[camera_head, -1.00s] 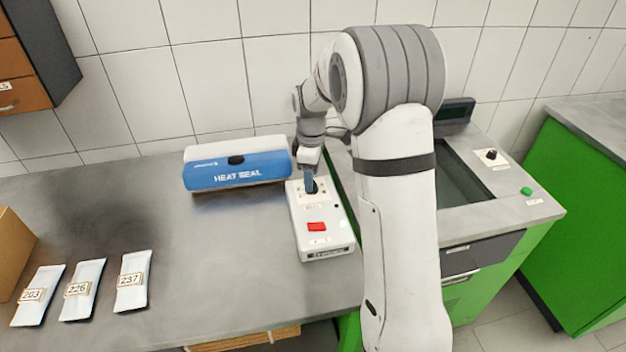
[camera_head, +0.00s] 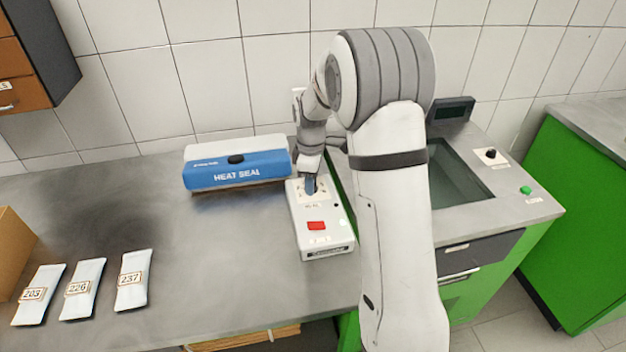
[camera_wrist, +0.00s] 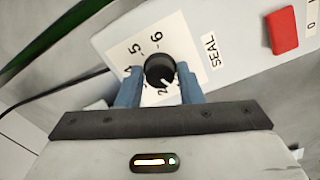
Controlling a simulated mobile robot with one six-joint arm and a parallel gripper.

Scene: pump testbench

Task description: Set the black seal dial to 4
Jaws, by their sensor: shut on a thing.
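The black seal dial (camera_wrist: 160,70) sits on a white scale plate beside the printed word SEAL in the wrist view. Printed 6, 5, 4 and 2 show around it; other marks are hidden. A white pointer line on the dial faces roughly toward my gripper's side, near the 2. My gripper (camera_wrist: 159,82) has its two blue fingers on opposite sides of the dial and is shut on it. In the head view, my gripper (camera_head: 311,184) reaches down onto the back of the white control box (camera_head: 323,224) and mostly covers the dial.
A red switch (camera_head: 316,226) is on the same box. A blue and white heat sealer (camera_head: 237,170) stands to its left. Labelled pouches (camera_head: 133,281) lie at the bench's left. A green-fronted unit (camera_head: 480,215) with a basin is at right. The middle bench is clear.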

